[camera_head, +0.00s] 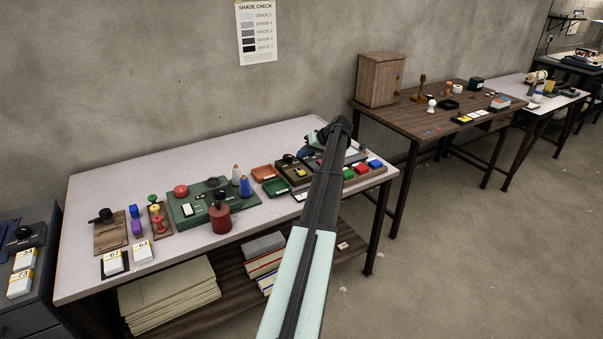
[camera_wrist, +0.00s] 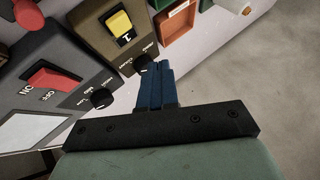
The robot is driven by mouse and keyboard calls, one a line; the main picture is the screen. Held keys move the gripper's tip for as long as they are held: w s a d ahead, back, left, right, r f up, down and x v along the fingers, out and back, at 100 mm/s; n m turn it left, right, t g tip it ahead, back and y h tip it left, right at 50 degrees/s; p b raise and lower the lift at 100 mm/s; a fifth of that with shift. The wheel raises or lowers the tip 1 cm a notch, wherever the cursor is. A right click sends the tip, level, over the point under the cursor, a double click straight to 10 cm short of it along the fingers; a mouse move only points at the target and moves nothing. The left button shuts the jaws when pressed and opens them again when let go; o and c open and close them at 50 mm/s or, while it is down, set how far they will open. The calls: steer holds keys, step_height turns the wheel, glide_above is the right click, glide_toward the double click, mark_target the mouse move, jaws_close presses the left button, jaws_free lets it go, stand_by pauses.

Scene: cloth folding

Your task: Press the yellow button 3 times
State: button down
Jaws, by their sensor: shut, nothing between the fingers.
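The yellow button (camera_wrist: 119,23) is a small square cap on an olive-brown box (camera_wrist: 106,38) in the wrist view. A small dark plate marked "1" (camera_wrist: 125,39) sits at its lower edge. My gripper (camera_wrist: 160,66) has its blue fingers shut and empty. In the wrist view the fingertips appear below and right of the button, by the box's edge and a black knob (camera_wrist: 142,63), apart from the button. In the head view the olive box (camera_head: 295,172) sits on the light table, and I cannot make out its button clearly.
A dark grey box with a red ON/OFF switch (camera_wrist: 54,78) and another black knob (camera_wrist: 101,98) lies left of the fingers. A green tray (camera_head: 277,187) and an orange tray (camera_head: 262,173) sit near the olive box. A red canister (camera_head: 220,218) stands farther left.

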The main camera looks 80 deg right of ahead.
mark_target(304, 172)
step_height(304, 172, up, 4)
steer(key=shift+f, duration=0.1)
stand_by(0.4)
steer(key=shift+f, duration=4.4)
steer(key=shift+f, duration=0.25)
steer(key=shift+f, duration=0.2)
